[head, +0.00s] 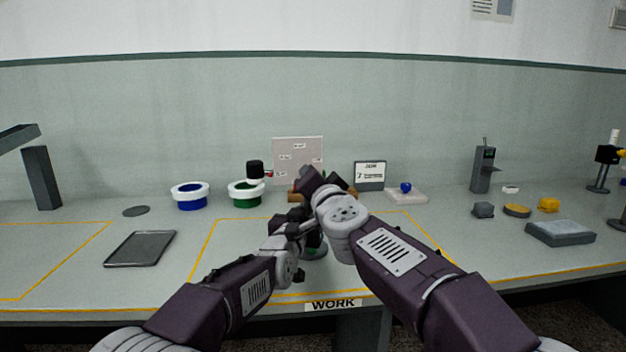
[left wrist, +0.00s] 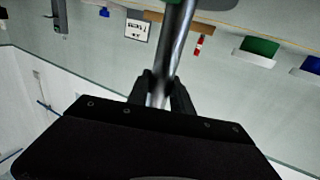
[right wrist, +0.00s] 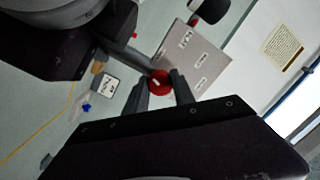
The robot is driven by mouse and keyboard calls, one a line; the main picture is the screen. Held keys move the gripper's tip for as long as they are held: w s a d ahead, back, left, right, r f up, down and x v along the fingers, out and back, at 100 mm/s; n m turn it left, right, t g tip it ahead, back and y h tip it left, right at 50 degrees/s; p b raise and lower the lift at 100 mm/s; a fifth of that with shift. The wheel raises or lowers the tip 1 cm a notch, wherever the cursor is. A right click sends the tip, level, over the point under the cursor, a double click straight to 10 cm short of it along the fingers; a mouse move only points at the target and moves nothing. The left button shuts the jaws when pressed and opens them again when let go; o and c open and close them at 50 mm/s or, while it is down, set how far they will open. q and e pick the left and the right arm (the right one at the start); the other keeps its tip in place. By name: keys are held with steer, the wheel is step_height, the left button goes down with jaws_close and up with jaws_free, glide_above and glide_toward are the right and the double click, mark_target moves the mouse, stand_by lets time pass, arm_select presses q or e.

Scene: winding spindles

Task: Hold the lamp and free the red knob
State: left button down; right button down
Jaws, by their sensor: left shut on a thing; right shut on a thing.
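The lamp's black head (head: 255,169) shows left of my grippers, and a green-edged round base (head: 316,253) shows below them. My left gripper (head: 303,226) is shut on the lamp's metal pole, which runs between its fingers in the left wrist view (left wrist: 178,50). My right gripper (right wrist: 161,86) is shut on the red knob (right wrist: 158,80), seen end-on between its fingertips. A dark bar of the lamp runs up to the knob. In the head view my arms hide the knob and most of the pole.
A grey tray (head: 140,248) lies at left. The table's front right is mostly clear.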

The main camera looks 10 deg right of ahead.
arm_select(q)
steer(key=shift+f, duration=0.4)
arm_select(e)
steer(key=shift+d+r+n, duration=0.15)
steer(key=shift+r+n, duration=0.1)
steer(key=shift+n, duration=0.75)
steer(key=c, duration=1.1)
jaws_free()
steer(key=shift+o, duration=0.2)
steer(key=shift+f, duration=0.1)
steer(key=s+d, duration=0.1)
steer(key=s, duration=1.1)
